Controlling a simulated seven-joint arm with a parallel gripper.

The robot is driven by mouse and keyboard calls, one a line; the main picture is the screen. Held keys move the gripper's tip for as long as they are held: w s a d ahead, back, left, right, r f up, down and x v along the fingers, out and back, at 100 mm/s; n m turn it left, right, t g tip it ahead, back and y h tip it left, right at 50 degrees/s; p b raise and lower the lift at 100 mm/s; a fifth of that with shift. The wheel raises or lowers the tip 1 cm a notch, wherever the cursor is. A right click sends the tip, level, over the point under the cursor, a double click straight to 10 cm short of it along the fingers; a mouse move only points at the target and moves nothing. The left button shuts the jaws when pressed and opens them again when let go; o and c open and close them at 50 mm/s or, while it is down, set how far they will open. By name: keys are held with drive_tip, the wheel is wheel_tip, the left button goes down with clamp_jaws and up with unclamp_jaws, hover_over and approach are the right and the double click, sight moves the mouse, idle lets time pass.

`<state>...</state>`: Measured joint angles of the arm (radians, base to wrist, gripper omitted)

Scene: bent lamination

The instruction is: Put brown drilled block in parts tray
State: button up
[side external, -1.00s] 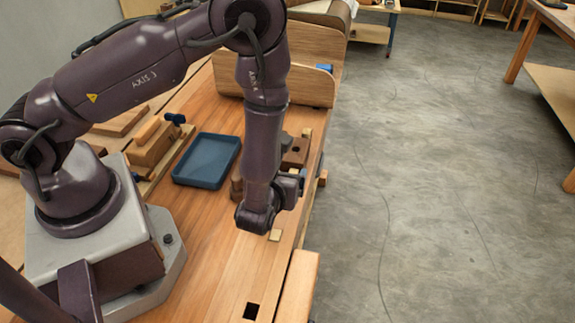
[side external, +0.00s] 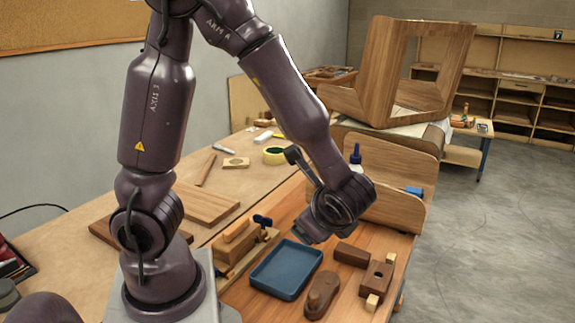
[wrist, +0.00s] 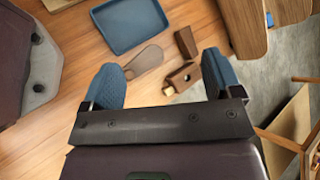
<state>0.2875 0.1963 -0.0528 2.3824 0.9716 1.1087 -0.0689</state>
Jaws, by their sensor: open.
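The brown drilled block (side external: 377,280) stands on the bench right of the blue parts tray (side external: 287,270), with its round hole facing up and pale wood pieces at its ends. It also shows in the wrist view (wrist: 183,77), between and ahead of my finger pads. The parts tray looks empty; the wrist view shows it at the top (wrist: 130,25). My gripper (wrist: 162,62) is open and empty, with its blue pads wide apart. In the side view my gripper (side external: 312,232) is above the bench near the tray's back edge, its fingers hard to make out.
A plain dark brown block (side external: 351,254) lies behind the drilled block. A rounded brown piece (side external: 321,293) lies between tray and drilled block. A clamp with wood blocks (side external: 240,245) is left of the tray. A curved wooden panel (side external: 392,180) stands behind.

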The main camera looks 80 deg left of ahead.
drive_tip(key=s+d+r+n+t+h, duration=0.3)
drive_tip(key=s+r+n+h, duration=0.3)
drive_tip(key=r+n+h, duration=0.3)
wheel_tip(320, 180, up, 3)
drive_tip(key=shift+s+d+f+n+t, duration=0.2)
drive_tip(key=shift+s+d+n+t, duration=0.15)
drive_tip(key=shift+n+t, duration=0.45)
drive_tip(key=shift+o, duration=0.4)
drive_tip(key=shift+s+d+r+n+h, duration=0.1)
drive_tip(key=shift+d+r+n+h, duration=0.05)
drive_tip(key=shift+r+n+h, duration=0.2)
drive_tip(key=shift+d, duration=0.1)
